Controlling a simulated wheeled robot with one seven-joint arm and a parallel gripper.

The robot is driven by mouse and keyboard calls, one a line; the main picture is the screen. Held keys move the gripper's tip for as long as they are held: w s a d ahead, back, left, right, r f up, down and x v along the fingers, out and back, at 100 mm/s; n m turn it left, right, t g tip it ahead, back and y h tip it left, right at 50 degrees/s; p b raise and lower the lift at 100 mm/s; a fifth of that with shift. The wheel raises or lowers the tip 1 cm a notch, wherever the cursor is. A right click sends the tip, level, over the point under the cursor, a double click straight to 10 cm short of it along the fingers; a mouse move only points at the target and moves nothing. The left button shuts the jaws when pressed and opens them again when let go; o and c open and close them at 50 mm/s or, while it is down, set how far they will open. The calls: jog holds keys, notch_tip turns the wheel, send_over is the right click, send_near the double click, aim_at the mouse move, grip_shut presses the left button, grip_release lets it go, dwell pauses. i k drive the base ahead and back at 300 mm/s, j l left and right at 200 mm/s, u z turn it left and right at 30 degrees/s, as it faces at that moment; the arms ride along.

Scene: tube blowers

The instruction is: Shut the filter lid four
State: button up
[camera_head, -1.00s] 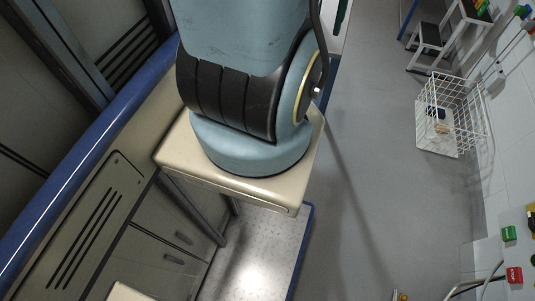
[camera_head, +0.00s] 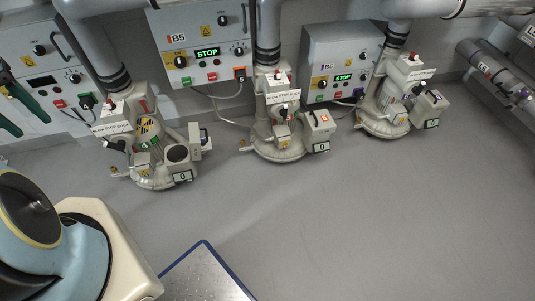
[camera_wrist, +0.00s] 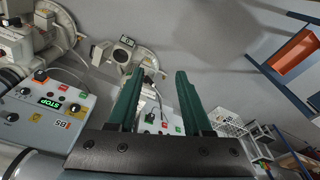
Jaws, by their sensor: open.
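The left blower (camera_head: 150,160) in the head view has a round dark opening (camera_head: 177,153) on its filter housing. A light lid (camera_head: 196,140) stands upright beside that opening, swung open. The same blower shows beyond my fingers in the wrist view (camera_wrist: 147,60). My gripper (camera_wrist: 160,72) has two green fingers spread apart with nothing between them. In the head view my gripper (camera_head: 34,127) is at the far left edge, apart from the blower and to its left.
A middle blower (camera_head: 280,150) and a right blower (camera_head: 385,125) stand along the wall, their filter boxes looking shut. Control boxes hang behind, one marked B5 (camera_head: 200,40). Grey floor (camera_head: 350,220) in front is clear. A white wire basket (camera_wrist: 228,122) shows in the wrist view.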

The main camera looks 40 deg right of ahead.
aim_at(195, 142)
jog(key=k+l+z, duration=0.5)
jog(key=k+l, duration=0.95)
jog(key=l, duration=0.3)
jog(key=i+l+u, duration=0.25)
jog(key=i, duration=0.2)
jog(key=i+l+u, duration=0.45)
jog(key=u, duration=0.85)
